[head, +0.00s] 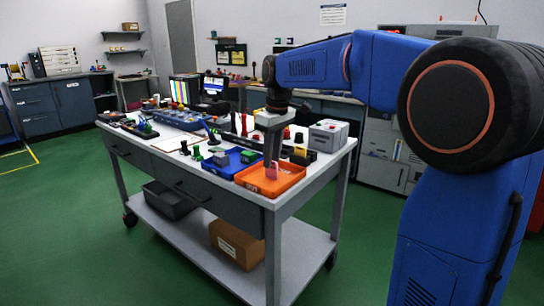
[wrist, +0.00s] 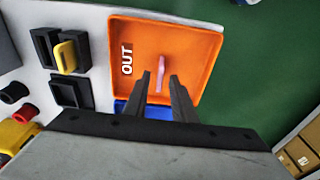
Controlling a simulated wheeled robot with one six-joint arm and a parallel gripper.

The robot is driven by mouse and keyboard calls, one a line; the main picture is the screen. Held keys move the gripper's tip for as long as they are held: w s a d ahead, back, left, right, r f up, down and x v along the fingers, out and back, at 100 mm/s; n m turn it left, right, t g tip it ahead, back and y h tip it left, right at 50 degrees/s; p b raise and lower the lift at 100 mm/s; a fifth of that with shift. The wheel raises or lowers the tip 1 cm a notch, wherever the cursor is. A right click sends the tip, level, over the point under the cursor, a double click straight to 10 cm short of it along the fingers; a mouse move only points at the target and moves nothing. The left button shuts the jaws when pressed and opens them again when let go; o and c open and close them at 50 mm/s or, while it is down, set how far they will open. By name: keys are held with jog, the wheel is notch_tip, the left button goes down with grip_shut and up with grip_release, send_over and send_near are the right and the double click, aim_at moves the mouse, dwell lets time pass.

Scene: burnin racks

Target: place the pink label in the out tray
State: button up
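The orange out tray (head: 290,181) sits at the near right corner of the workbench. In the wrist view the out tray (wrist: 205,45) shows the word OUT. The pink label (head: 271,171) is in the tray area, just below my fingertips. In the wrist view the label (wrist: 161,70) is a thin pink strip seen nearly edge-on. My gripper (wrist: 160,77) is over the tray with its fingers apart, on either side of the label. Gaps show between each finger and the label. I cannot tell whether the label touches the tray floor.
A grey box (head: 328,135) stands behind. Green floor lies beyond the bench edge.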

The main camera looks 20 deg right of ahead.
jog(key=shift+r, duration=0.1)
notch_tip(320, 180, up, 12)
jog(key=s, duration=0.1)
jog(key=s+d+f+m+t, duration=0.1)
jog(key=s+d+f+m, duration=0.2)
jog(key=s+f, duration=1)
jog(key=s+d+f+m+t, duration=0.2)
jog(key=s+f, duration=1.1)
jog(key=s, duration=0.8)
jog(key=shift+d+f+m+t+h, duration=0.3)
jog(key=shift+d+m+h, duration=0.1)
jog(key=shift+d+m, duration=0.6)
jog(key=shift+a, duration=0.15)
